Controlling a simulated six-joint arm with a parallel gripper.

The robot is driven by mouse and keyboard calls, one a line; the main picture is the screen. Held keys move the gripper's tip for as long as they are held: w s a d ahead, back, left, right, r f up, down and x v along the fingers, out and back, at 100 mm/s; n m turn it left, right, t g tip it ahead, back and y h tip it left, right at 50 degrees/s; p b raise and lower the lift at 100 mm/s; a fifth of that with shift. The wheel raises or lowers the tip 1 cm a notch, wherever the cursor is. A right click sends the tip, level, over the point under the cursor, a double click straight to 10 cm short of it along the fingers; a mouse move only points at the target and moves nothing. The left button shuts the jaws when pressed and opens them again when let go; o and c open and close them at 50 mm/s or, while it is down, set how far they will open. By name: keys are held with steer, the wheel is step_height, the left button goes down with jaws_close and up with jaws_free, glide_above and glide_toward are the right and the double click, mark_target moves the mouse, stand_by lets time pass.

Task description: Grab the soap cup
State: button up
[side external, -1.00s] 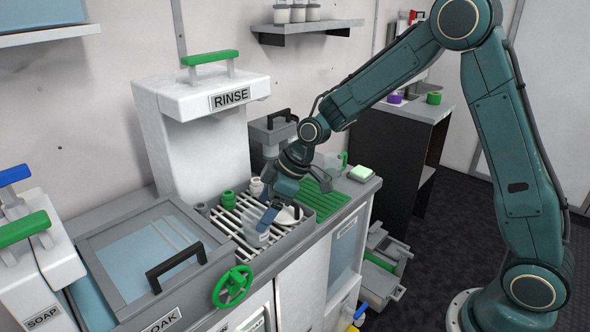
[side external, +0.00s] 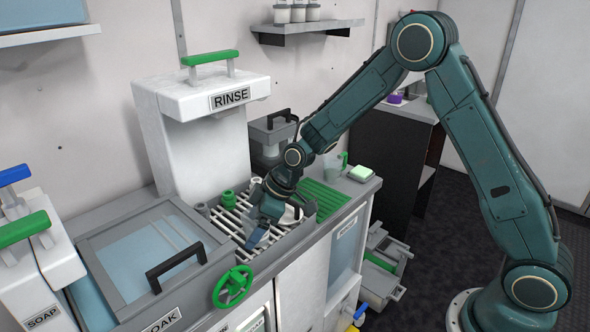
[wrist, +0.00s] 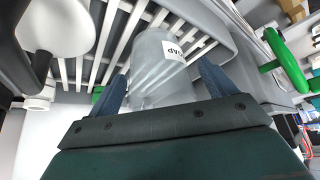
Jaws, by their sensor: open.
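The soap cup (wrist: 158,68) is a clear cup with a white label ending in "AP". In the wrist view it stands on the white slatted rack between the two blue fingers of my gripper (wrist: 160,90). The fingers are apart, one on each side of the cup; I cannot tell whether they touch it. In the side view my gripper (side external: 264,225) reaches down over the rack, and the cup (side external: 257,238) is mostly hidden behind the fingers.
The slatted rack (side external: 228,224) also holds a green piece (side external: 228,198) and a white rounded item (side external: 291,214) close to my gripper. The RINSE unit (side external: 195,130) rises behind.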

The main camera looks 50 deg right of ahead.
steer(key=shift+w+a+f, duration=0.25)
steer(key=shift+f, duration=0.3)
steer(key=c, duration=1)
steer(key=shift+r, duration=0.15)
steer(key=shift+c, duration=0.2)
step_height(320, 180, up, 20)
stand_by(0.5)
